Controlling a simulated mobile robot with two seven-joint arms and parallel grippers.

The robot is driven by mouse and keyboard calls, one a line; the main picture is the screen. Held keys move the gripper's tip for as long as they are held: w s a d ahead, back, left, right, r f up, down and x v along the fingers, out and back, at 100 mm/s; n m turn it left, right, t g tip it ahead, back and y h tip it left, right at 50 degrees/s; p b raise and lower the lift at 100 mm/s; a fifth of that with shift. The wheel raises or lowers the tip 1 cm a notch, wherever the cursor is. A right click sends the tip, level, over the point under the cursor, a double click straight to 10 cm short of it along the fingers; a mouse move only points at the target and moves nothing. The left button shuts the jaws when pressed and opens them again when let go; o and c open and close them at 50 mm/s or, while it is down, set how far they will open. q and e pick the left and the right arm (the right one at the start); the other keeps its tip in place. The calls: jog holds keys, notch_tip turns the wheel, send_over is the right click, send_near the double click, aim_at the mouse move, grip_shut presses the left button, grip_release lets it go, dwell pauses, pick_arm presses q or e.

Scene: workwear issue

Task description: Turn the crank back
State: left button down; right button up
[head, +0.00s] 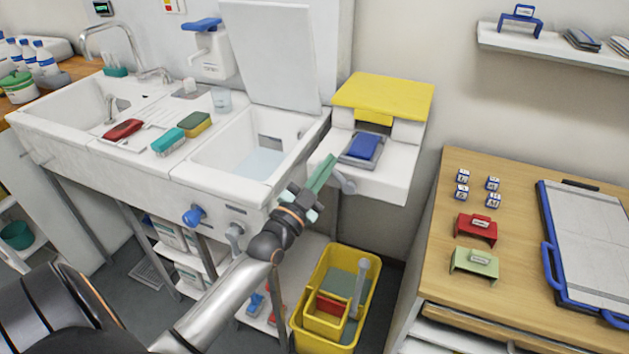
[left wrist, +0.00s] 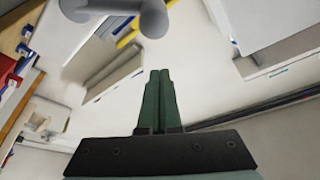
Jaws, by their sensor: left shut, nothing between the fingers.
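A grey rounded part that looks like the crank (left wrist: 152,20) also shows at the top of the left wrist view, ahead of the fingertips. My left gripper (head: 328,163) has green fingers held together with nothing between them. In the left wrist view the fingertips (left wrist: 160,76) appear apart from the grey part. My right gripper is not in view.
The sink (head: 175,180) with its raised white lid (head: 272,55) stands left of the crank unit. A blue pad (head: 364,146) lies on the unit. A yellow bucket (head: 345,330) stands on the floor below. A wooden table (head: 440,265) is at the right.

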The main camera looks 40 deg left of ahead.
pick_arm(q)
jog(key=a+f, duration=0.2)
jog(key=f, duration=0.1)
jog(key=shift+w+a+b, duration=0.1)
jog(key=shift+w+b, duration=0.3)
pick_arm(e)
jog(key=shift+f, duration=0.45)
